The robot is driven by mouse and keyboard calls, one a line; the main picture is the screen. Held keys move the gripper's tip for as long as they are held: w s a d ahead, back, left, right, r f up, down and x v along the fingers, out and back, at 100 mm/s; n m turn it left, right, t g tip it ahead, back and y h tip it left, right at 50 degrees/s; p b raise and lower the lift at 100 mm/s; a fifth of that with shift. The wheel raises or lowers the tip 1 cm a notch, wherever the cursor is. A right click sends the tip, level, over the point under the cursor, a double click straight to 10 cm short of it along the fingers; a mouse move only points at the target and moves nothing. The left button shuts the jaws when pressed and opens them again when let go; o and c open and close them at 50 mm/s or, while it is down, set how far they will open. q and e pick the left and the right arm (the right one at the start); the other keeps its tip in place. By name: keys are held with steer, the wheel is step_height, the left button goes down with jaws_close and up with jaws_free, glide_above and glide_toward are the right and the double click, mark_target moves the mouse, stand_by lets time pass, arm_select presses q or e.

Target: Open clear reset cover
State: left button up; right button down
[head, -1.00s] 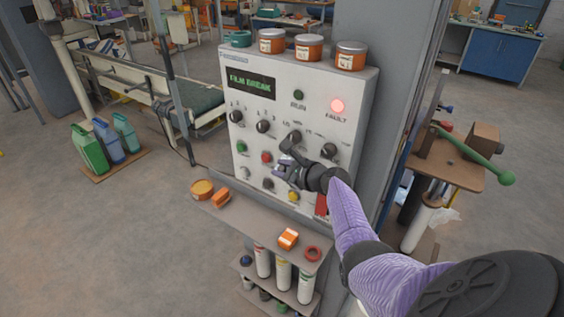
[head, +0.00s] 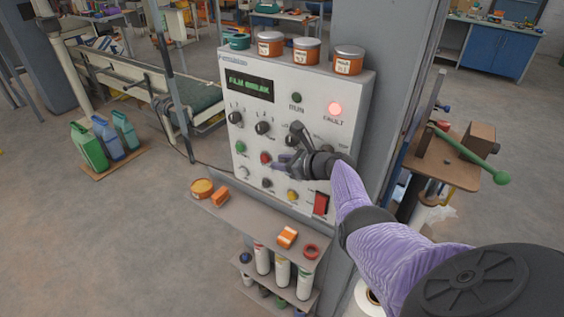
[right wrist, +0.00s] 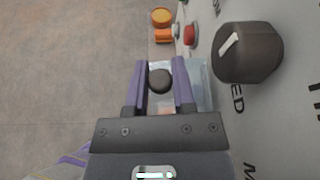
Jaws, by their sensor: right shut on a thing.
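My right gripper (head: 286,161) is at the front of the white control panel (head: 318,88), among its knobs and buttons. A pale see-through piece, which looks like the clear cover (right wrist: 201,75), shows beside and behind the fingers. The gripper hides the cover in the head view, so I cannot tell its angle there. My left gripper is not in view.
A large black selector knob (right wrist: 247,52) stands close to the right of the fingers. The red fault lamp (head: 335,108) is lit and the display (head: 250,84) reads "FILM BREAK". Orange tins (head: 306,51) stand on top. A shelf (head: 262,222) with loose items juts out below.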

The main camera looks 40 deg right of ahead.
steer(key=shift+c, duration=2.4)
jaws_free()
steer(key=shift+d, duration=0.1)
steer(key=p+v, duration=0.2)
steer(key=shift+s+r, duration=0.25)
steer(key=shift+r, duration=0.1)
steer(key=p+v, duration=0.2)
steer(key=v, duration=0.5)
steer(key=shift+s+f, duration=0.15)
steer(key=shift+s, duration=0.05)
steer(key=shift+d, duration=0.1)
